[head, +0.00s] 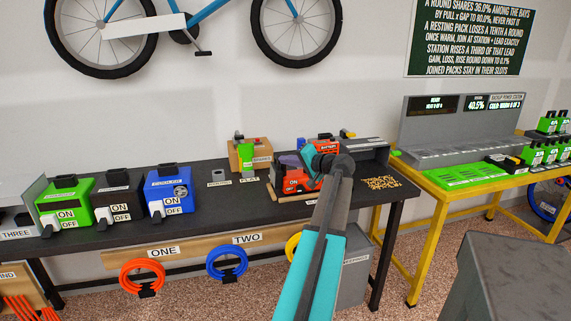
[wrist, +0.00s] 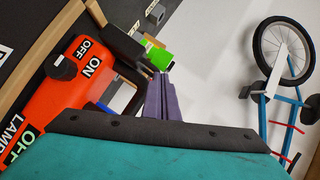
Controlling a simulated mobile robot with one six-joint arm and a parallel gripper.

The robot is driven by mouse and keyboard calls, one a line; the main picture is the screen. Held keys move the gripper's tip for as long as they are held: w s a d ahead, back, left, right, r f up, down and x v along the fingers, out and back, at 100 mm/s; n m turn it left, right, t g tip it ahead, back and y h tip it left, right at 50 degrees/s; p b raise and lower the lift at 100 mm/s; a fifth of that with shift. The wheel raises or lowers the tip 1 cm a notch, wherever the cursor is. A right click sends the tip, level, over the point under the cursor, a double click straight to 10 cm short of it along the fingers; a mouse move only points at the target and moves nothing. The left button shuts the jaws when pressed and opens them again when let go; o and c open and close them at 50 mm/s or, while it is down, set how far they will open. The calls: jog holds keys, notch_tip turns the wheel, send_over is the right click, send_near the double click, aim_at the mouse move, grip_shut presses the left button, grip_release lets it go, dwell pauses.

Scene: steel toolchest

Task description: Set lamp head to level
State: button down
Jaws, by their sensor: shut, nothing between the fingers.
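The red lamp unit (head: 292,184), with ON and OFF labels, stands on the dark bench in the head view. In the wrist view the red body (wrist: 62,88) fills the left side and reads LAMP, ON and OFF, with a black knob on it. A black part (wrist: 124,45) projects from its end; I cannot tell whether this is the lamp head or how it is tilted. My gripper (wrist: 160,80) has purple fingers that are shut and empty, close beside the black part; contact is unclear. In the head view my arm covers part of the unit.
Green (head: 65,207), black (head: 119,198) and blue (head: 168,194) switch boxes stand along the left of the bench (head: 215,208). A cardboard box (head: 247,153) stands behind. A yellow bench (head: 440,195) with green packs is at right. A grey cabinet (head: 515,275) stands in front right.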

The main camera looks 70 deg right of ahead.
jog(key=d+r+v, duration=0.1)
jog(key=d+v, duration=0.1)
jog(key=v, duration=1)
jog(key=shift+s+r, duration=0.4)
jog(key=shift+s, duration=0.25)
